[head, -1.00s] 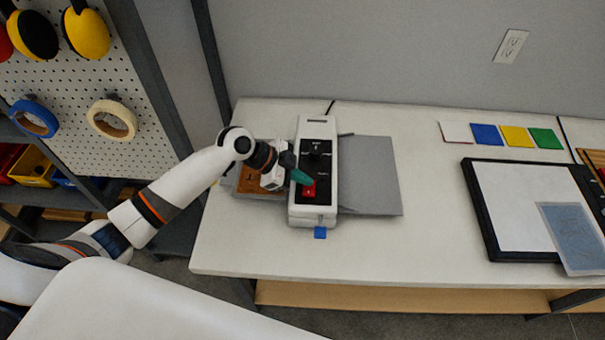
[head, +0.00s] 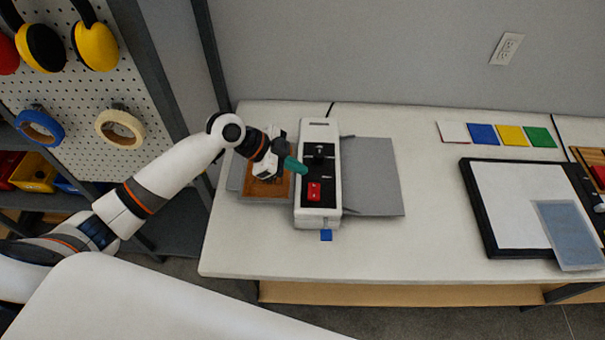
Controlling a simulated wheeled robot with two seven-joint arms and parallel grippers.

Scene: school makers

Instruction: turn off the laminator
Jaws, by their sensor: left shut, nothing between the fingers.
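The laminator (head: 333,207) is a white, upright-lying long unit with a black control panel on the white table. A red rocker switch (head: 314,192) is on the near part of the panel, and a black knob (head: 320,152) is on the far part. My left gripper (head: 303,168) is shut and empty, its teal fingertips over the panel's left edge, between the knob and the red switch. Whether the tips touch the panel cannot be told. The red switch is in full view. My right gripper is not in view.
A grey sheet (head: 375,180) lies right of the laminator and a brown board (head: 265,188) lies left of it. A blue tab (head: 326,235) is at its near end. A black-framed board (head: 480,215) lies at the right. The table between is clear.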

